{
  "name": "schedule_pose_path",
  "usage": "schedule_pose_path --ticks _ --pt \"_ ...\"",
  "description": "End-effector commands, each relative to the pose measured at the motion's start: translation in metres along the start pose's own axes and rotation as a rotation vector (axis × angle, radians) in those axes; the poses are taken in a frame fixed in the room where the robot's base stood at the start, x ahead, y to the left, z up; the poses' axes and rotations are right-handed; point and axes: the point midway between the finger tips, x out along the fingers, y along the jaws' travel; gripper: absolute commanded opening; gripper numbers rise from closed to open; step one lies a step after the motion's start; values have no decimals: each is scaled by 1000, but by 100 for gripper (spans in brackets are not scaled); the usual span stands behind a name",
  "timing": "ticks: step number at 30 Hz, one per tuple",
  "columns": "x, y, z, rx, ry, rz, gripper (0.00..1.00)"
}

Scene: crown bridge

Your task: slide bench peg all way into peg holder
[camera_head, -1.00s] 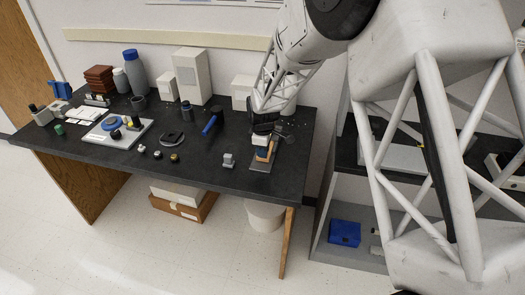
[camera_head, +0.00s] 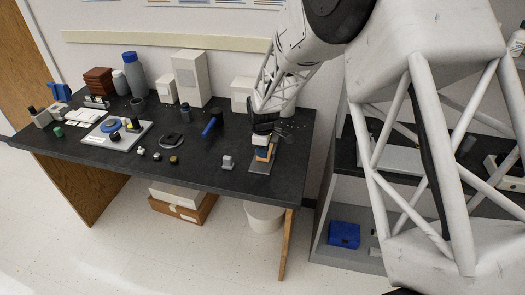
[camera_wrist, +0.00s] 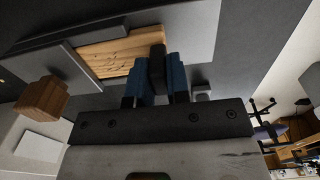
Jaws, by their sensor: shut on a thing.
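The bench peg, a light wooden piece (camera_wrist: 120,52), lies along a grey metal plate in the wrist view. In the head view its wood (camera_head: 264,153) shows below my gripper (camera_head: 262,132). My gripper's blue fingertips (camera_wrist: 160,75) are shut on a dark upright part at the peg's right end. The peg holder appears to be the grey metal piece (camera_wrist: 55,62) by the peg's left end; how deep the peg sits in it cannot be told. A browner wooden block (camera_wrist: 42,97) shows nearer the camera at left; whether it joins the peg is unclear.
The grey base plate (camera_head: 260,168) lies near the right end of the black table (camera_head: 200,178). A small grey block (camera_head: 227,162) stands left of it. A blue-handled tool (camera_head: 210,127) lies farther back, and a white tray (camera_head: 112,137) with parts is far left.

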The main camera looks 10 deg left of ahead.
Motion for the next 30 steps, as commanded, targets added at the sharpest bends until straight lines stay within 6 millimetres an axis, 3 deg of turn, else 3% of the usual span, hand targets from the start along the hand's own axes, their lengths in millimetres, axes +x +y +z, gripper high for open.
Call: schedule_pose_path --ticks 7,8,13,23,30 --pt "0 3 0 0 0 0 0" --pt "0 2 0 0 0 0 21" --pt "0 2 0 0 0 0 46" --pt "-1 2 0 0 0 0 46" --pt "-16 3 0 0 1 2 46"
